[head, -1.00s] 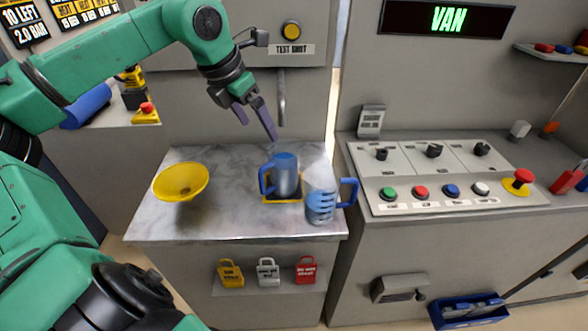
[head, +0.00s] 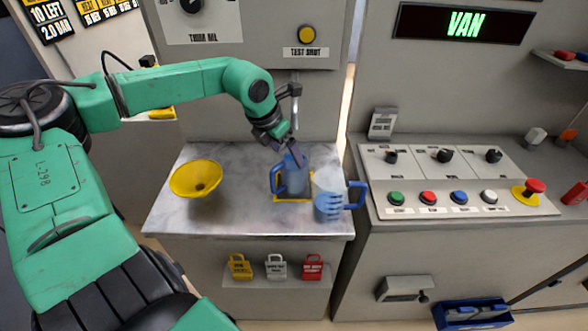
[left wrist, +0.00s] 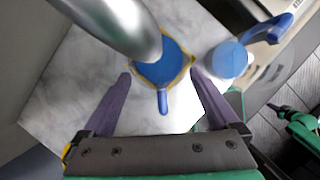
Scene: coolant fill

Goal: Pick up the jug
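A solid blue jug (head: 279,181) with a side handle stands upright on a yellow-edged square (head: 292,201) on the marble counter. A clear jug (head: 327,206) with blue markings and a blue handle stands just right of it. My left gripper (head: 293,160) is above the blue jug and hides part of its top. In the left wrist view the gripper (left wrist: 160,76) is open and empty. The blue jug (left wrist: 165,66) lies beyond and between its fingertips, its handle pointing toward the gripper. A metal spout (left wrist: 120,25) hides part of its top.
A yellow funnel (head: 196,178) stands on the left of the marble counter (head: 235,220). The spout hangs from the wall panel close to my left gripper. A button console (head: 440,205) is to the right. Bare marble lies between funnel and blue jug.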

